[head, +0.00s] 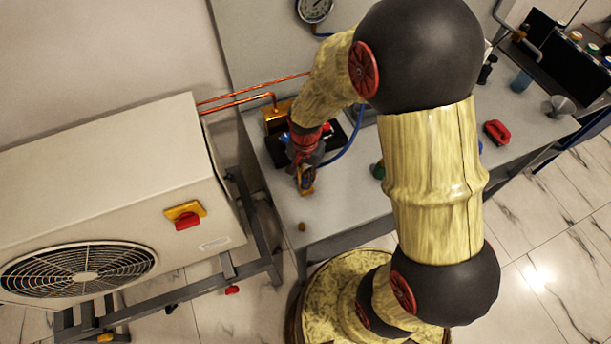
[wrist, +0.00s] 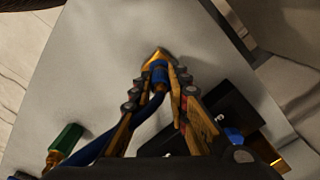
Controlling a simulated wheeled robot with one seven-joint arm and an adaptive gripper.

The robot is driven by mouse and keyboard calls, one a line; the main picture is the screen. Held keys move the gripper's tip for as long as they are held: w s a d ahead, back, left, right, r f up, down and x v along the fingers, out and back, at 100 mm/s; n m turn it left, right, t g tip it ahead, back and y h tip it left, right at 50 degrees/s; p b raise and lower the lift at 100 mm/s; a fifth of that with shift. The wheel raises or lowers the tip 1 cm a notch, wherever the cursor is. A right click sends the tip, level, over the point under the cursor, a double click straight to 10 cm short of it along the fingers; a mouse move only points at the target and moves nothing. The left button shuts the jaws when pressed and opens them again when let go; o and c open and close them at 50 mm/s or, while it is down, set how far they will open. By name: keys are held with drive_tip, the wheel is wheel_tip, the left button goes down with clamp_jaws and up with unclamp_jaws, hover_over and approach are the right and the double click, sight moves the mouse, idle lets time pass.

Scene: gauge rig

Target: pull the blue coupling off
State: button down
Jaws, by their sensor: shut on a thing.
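My gripper (head: 306,182) is low over the left part of the grey bench. In the wrist view, its fingers (wrist: 160,88) are closed around the blue coupling (wrist: 160,72), which has a brass-coloured tip pointing away from me. The tip is over bare bench top, with no fitting seen joined to it. A blue hose (wrist: 143,112) runs back from the coupling between the fingers; it also shows in the head view (head: 353,140). Whether the tip touches the bench cannot be told.
A black block (wrist: 228,117) with blue and brass parts is right of the fingers in the wrist view. A green fitting (wrist: 68,137) is at the left. The bench (head: 340,207) has bare space near its front. An air-conditioner-like unit (head: 100,190) stands left; a red object (head: 496,131) lies right.

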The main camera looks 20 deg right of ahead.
drive_tip(key=shift+r+p, duration=1.5)
drive_tip(key=shift+r, duration=0.6)
